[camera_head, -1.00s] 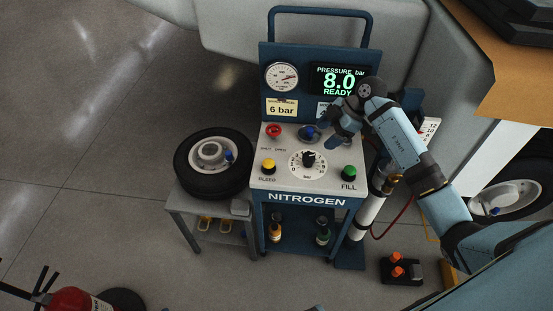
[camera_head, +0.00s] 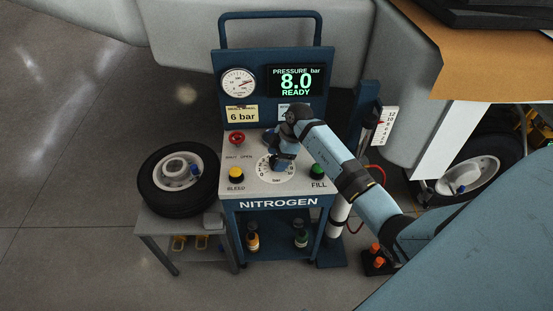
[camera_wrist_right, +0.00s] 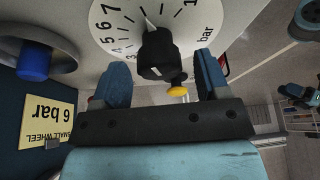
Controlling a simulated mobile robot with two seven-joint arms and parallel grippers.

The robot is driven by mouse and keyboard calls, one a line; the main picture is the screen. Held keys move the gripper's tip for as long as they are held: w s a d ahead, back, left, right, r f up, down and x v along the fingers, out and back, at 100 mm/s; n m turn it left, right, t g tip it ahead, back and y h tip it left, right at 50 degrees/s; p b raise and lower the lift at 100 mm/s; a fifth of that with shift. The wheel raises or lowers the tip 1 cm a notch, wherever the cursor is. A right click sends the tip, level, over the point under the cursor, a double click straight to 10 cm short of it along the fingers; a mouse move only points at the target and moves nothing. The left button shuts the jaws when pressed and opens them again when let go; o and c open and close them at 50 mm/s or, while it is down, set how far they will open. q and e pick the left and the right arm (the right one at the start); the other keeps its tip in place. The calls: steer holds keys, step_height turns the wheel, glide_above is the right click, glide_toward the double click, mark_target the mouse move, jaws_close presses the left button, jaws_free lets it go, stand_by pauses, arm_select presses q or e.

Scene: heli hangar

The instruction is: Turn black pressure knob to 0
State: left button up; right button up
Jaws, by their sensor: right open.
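The black pressure knob (camera_wrist_right: 158,55) sits on a white numbered dial (camera_wrist_right: 115,25) in the right wrist view. Its white pointer aims toward the top of that view, past the 7. My right gripper (camera_wrist_right: 160,78) is open, with one blue finger on each side of the knob; I cannot tell if they touch it. In the head view my right gripper (camera_head: 284,160) is over the dial (camera_head: 265,172) and hides the knob. The display (camera_head: 296,82) reads 8.0 bar, READY. My left gripper is not in view.
The nitrogen cart's panel also holds a red knob (camera_head: 237,138), a yellow BLEED button (camera_head: 236,174) and a green FILL button (camera_head: 317,171). A blue knob (camera_wrist_right: 33,62) is near the left finger. A wheel (camera_head: 179,179) lies on a stand at left. A "6 bar" card (camera_head: 242,115) is on the cart.

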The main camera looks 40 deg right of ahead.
steer(key=shift+a+f, duration=0.1)
steer(key=shift+f, duration=0.25)
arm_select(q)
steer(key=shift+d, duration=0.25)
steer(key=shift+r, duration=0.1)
arm_select(e)
steer(key=c, duration=0.9)
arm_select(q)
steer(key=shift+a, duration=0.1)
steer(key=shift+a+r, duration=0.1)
arm_select(e)
steer(key=shift+w+r, duration=0.1)
